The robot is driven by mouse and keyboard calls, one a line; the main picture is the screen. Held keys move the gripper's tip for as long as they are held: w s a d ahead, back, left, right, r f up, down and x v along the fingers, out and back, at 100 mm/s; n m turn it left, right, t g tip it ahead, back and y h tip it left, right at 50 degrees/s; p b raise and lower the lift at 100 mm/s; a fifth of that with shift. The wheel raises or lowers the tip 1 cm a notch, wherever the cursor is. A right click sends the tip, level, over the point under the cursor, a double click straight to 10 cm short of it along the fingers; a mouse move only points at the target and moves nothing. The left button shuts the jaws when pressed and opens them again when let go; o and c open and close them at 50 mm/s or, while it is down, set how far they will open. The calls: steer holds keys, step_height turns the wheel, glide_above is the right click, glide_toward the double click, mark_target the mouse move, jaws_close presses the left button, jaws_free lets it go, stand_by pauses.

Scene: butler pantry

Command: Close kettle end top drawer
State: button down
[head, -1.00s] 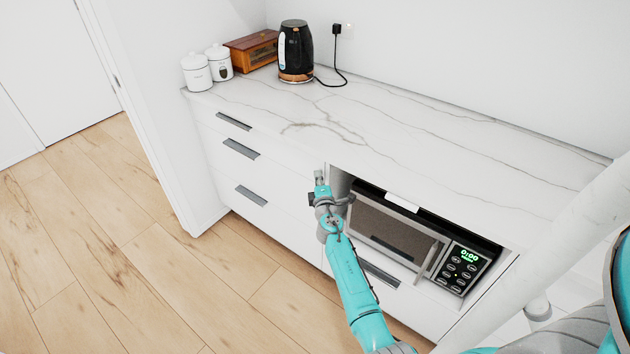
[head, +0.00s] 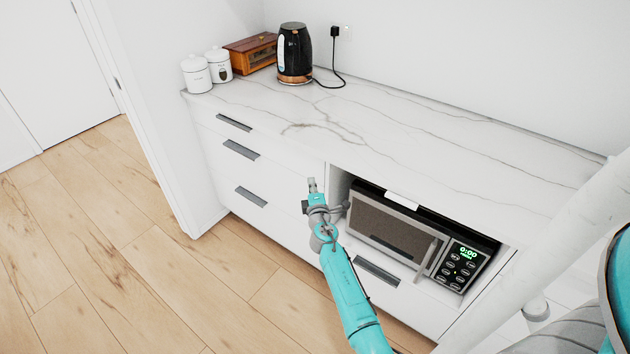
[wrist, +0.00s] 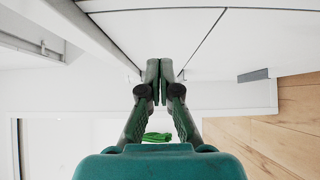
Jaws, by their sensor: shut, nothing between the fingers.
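The kettle end top drawer (head: 262,140) is the white front under the counter, at the left end of the cabinet, with a grey bar handle (head: 234,123). It looks flush with the fronts below it, though a small gap would be hard to see. My gripper (head: 312,184) is in front of the right side of the drawer stack, near the microwave niche. Its fingers are shut and empty. In the wrist view my gripper (wrist: 160,66) points at white panels with dark seams. I cannot tell whether the fingertips touch a panel.
The black kettle (head: 295,55), wooden box (head: 250,54) and white canisters (head: 196,75) stand at the back left of the counter (head: 400,130). A microwave (head: 395,225) sits in the niche right of my gripper. The wooden floor (head: 130,240) is clear.

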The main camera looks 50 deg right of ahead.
steer(key=v, duration=0.9)
steer(key=shift+s+a+f, duration=0.1)
steer(key=shift+a+f, duration=0.05)
steer(key=shift+a, duration=0.05)
steer(key=s+a+f+m+t+y, duration=0.1)
steer(key=s+a+f+y, duration=0.2)
steer(key=s+a, duration=0.7)
steer(key=s+a+f+m+t+y, duration=0.15)
steer(key=s+a+f+y, duration=0.35)
steer(key=a, duration=0.9)
steer(key=s+a+r+m+y, duration=0.1)
steer(key=s+a+r, duration=0.3)
steer(key=s, duration=0.4)
steer(key=s+a+r+m+y, duration=0.1)
steer(key=s+a+r+m, duration=0.2)
steer(key=s+r, duration=0.4)
steer(key=s+a+r+m+y, duration=0.2)
steer(key=s+a+r+m, duration=0.1)
steer(key=s+r, duration=0.3)
steer(key=s+a+g, duration=0.1)
steer(key=s, duration=0.1)
steer(key=shift+s+a, duration=0.4)
